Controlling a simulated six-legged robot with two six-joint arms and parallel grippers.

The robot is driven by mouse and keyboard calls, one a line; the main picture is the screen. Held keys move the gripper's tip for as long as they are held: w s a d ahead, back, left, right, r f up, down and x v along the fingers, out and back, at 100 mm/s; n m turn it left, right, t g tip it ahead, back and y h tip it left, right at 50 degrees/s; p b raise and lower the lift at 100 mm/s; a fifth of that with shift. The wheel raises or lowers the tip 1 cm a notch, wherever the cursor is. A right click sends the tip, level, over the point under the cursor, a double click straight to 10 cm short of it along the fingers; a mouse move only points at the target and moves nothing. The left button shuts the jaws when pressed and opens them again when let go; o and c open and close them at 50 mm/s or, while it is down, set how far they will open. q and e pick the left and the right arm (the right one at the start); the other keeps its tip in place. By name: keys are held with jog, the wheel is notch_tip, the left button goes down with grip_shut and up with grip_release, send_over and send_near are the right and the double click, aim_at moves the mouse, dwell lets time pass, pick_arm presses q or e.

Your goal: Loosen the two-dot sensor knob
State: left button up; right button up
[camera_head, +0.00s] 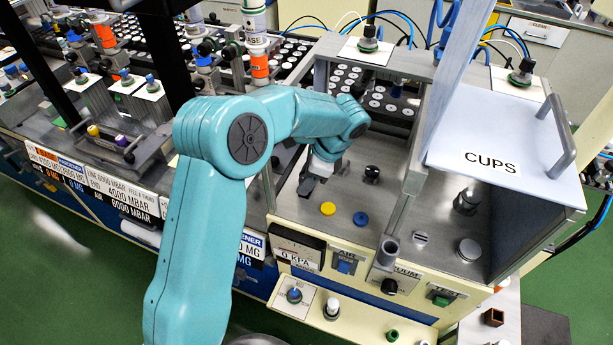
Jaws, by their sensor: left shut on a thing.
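My left arm comes in from the left and reaches over the metal deck of the station. My left gripper (308,185) points down at the deck, left of a black knob (371,174). It is shut on a small knob, taken to be the two-dot sensor knob, which the fingers and wrist hide almost fully. Its dots cannot be seen from here. The black knob stands upright and apart from the gripper. No dots can be made out on it either. My right gripper is not in view.
A yellow button (327,208) and a blue button (360,219) sit in front of the gripper. The raised CUPS lid (500,135) stands at right. A tray of cups (375,92) lies behind.

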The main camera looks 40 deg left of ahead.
pick_arm(q)
jog(key=n+g, duration=0.1)
jog(key=n, duration=0.2)
jog(key=n+h+p, duration=0.1)
jog(key=n, duration=0.1)
jog(key=shift+n+g, duration=0.4)
jog(key=n+h, duration=0.1)
jog(key=n, duration=0.1)
jog(key=n+h, duration=0.1)
jog(key=n, duration=0.1)
jog(key=shift+n+g+p, duration=0.3)
jog(key=shift+n, duration=0.1)
jog(key=shift+f, duration=0.1)
jog(key=o, duration=1.1)
jog(key=shift+c, duration=0.2)
